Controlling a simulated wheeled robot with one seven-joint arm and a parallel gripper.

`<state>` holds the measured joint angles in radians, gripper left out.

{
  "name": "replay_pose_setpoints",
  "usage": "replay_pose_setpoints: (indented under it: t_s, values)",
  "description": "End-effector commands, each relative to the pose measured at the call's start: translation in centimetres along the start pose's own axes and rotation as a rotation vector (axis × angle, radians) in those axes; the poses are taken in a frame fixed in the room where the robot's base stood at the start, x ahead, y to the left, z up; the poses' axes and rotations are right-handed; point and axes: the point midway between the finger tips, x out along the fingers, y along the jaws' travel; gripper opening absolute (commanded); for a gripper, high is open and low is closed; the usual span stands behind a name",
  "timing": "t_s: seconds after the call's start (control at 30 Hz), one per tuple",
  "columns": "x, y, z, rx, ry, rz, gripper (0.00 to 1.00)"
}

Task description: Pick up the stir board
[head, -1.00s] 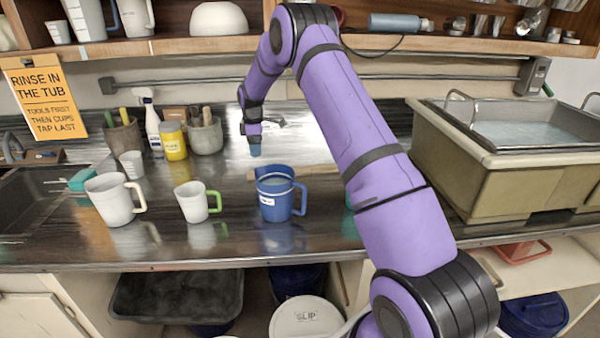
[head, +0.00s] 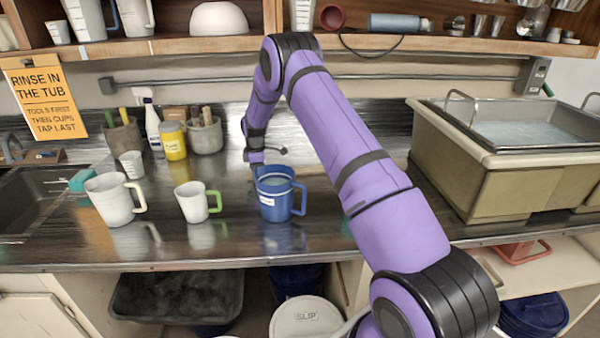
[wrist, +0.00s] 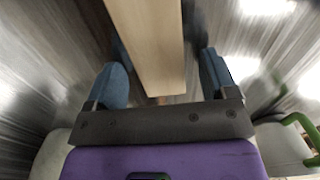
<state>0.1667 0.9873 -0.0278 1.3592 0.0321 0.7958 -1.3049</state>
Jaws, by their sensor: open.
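The stir board is a pale wooden strip (wrist: 150,45) in the wrist view, running from the top edge down between my fingers. My gripper (wrist: 162,75) is open, with one blue-padded finger on each side of the board and gaps showing between the pads and the wood. Whether the fingertips reach below its top face I cannot tell. In the head view my gripper is low over the counter behind the blue pitcher (head: 275,208), which hides most of the fingers and much of the board.
A green-handled cup (head: 193,203) and a white pitcher (head: 110,200) stand to the left on the metal counter (head: 150,253). A yellow container (head: 173,142) and a tool crock (head: 205,137) stand behind. The water-filled tub (head: 455,180) is at the right.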

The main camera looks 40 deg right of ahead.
Motion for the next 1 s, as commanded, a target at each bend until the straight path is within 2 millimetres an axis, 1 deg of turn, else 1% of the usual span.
replay_pose_setpoints:
  t_s: [0.1, 0.13, 0.4, 0.63, 0.73, 0.87, 1.0]
  values:
    - [0.0, 0.0, 0.0, 0.000, 0.000, 0.000, 0.79]
    - [0.0, 0.0, 0.0, 0.000, 0.000, 0.000, 0.76]
    - [-0.1, 0.0, 0.0, 0.000, 0.000, 0.000, 0.15]
    - [-0.2, 0.0, 0.0, 0.000, 0.000, 0.001, 0.15]
    - [-0.9, 0.1, 0.0, 0.000, 0.001, 0.002, 0.15]
    - [-2.9, 0.1, 0.0, 0.000, 0.002, 0.003, 0.15]
    - [-5.6, 0.0, 0.0, 0.000, 0.002, 0.003, 0.15]
